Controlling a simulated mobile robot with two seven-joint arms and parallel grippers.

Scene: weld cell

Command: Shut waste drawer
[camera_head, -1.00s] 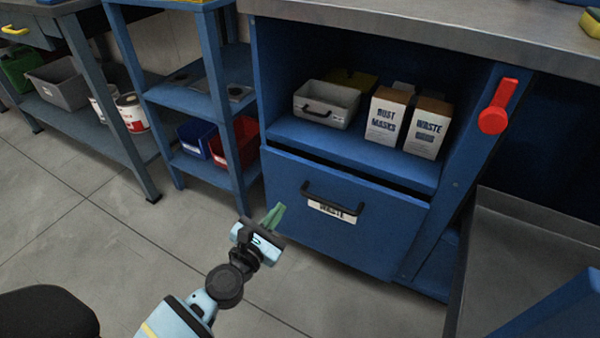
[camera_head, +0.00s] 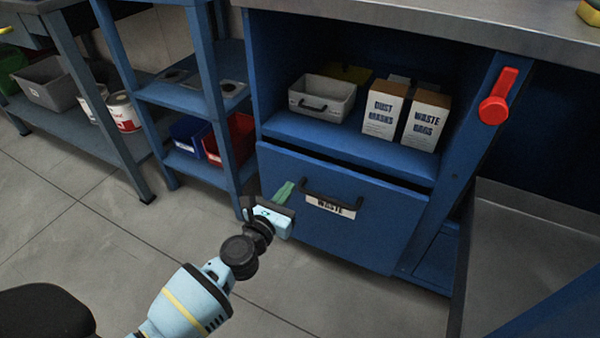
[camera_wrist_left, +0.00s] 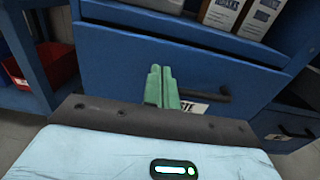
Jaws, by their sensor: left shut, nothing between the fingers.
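The blue waste drawer (camera_head: 330,235) has a black bar handle and a white label reading WASTE (camera_head: 331,206). A dark gap shows along its top edge, so its front stands a little out from the cabinet. My left gripper (camera_head: 284,191) is shut and empty, its green fingers in front of the drawer's left part, left of the handle (camera_head: 333,195). In the left wrist view the shut fingers (camera_wrist_left: 161,84) point at the drawer front (camera_wrist_left: 115,65) and hide part of the label and handle. I cannot tell whether they touch it. My right gripper is not in view.
Above the drawer, an open shelf (camera_head: 350,143) holds a grey bin (camera_head: 322,97), a dust masks box (camera_head: 383,112) and a waste bags box (camera_head: 425,120). A red lever (camera_head: 498,97) is on the cabinet's right post. A blue shelf rack (camera_head: 190,98) stands to the left. The floor in front is clear.

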